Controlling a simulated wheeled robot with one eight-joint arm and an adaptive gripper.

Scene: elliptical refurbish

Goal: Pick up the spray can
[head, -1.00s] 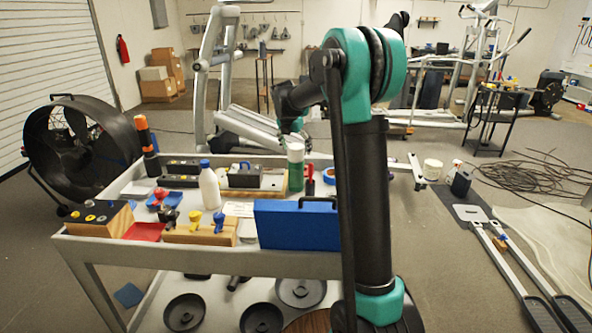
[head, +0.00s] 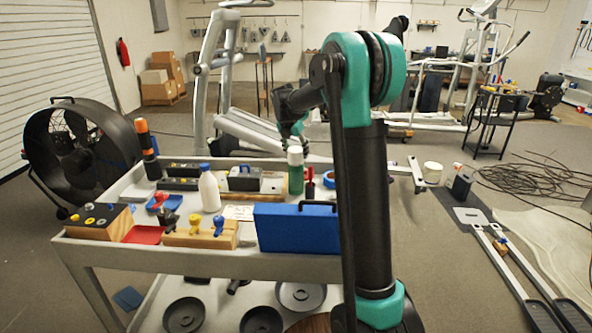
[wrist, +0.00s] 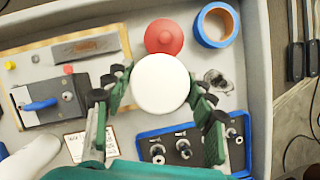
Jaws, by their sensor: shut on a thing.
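The spray can (head: 296,172) is green with a white cap and stands upright at the back of the cart top in the head view. In the wrist view its round white cap (wrist: 160,84) fills the space between the fingers, and its body is hidden below. My gripper (wrist: 162,90) is shut on the can, with one green finger on each side. In the head view my gripper is small and partly hidden behind my arm, above the can. I cannot tell whether the can's base is off the cart.
A red-topped object (wrist: 164,37) and a blue tape roll (wrist: 216,24) are close to the can. A blue case (head: 297,228), a white bottle (head: 209,190) and a dark device on a wooden board (wrist: 60,95) share the cart top (head: 150,257).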

